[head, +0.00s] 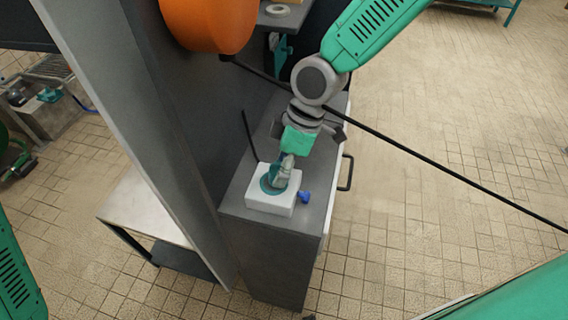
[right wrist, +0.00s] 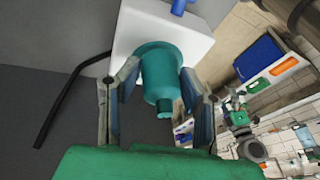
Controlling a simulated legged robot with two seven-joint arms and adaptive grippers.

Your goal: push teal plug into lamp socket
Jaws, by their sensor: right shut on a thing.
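The teal plug (head: 271,185) is at the top of the white lamp socket box (head: 268,203), which sits on the grey cabinet top. In the right wrist view, the plug (right wrist: 160,78) has a wide flange against the white box (right wrist: 165,25). I cannot tell how deep it sits. My right gripper (head: 283,172) comes down from above and is shut on the plug, with a finger on either side in the right wrist view (right wrist: 160,88). The fingers partly hide the plug in the head view. My left gripper is out of view.
A blue knob (head: 304,197) sticks out of the box's right side. A dark panel (head: 175,130) rises left of the cabinet (head: 270,260). A thin black rod (head: 250,135) stands behind the box. An orange round thing (head: 210,22) hangs above. Open tiled floor lies to the right.

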